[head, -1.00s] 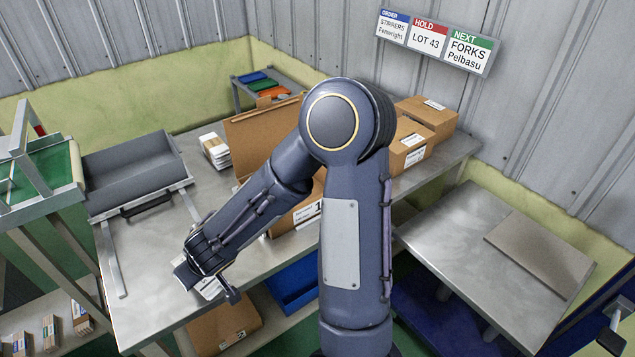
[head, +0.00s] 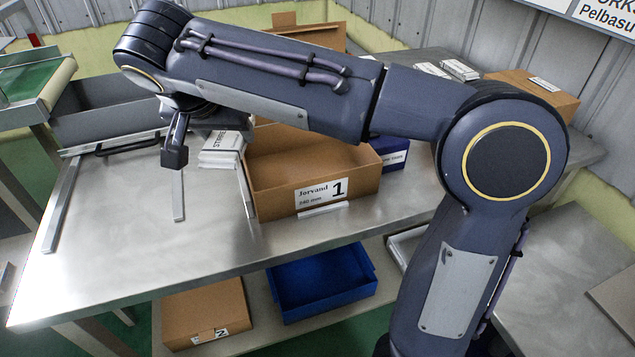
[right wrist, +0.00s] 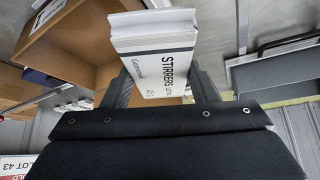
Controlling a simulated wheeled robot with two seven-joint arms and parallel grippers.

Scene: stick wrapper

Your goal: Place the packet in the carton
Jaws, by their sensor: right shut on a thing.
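My right gripper (head: 185,135) is shut on a white packet and holds it at the left of the carton. In the right wrist view the packet (right wrist: 158,58), printed "STIRRERS", stands between the two fingers. In the head view the forearm and hand partly cover it. The open brown carton (head: 275,200), labelled "Jorvand 1", stands on the metal table. Its back part is hidden behind my right arm; the part of its inside that shows looks empty. It also shows at the left in the right wrist view (right wrist: 75,50). My left gripper is not in view.
White packets (head: 220,160) lie at the carton's left side. A grey tray (head: 105,108) stands at the back left of the metal table (head: 130,235). A closed brown box (head: 535,92) is at the back right. A blue bin (head: 322,285) and another carton (head: 205,315) sit below.

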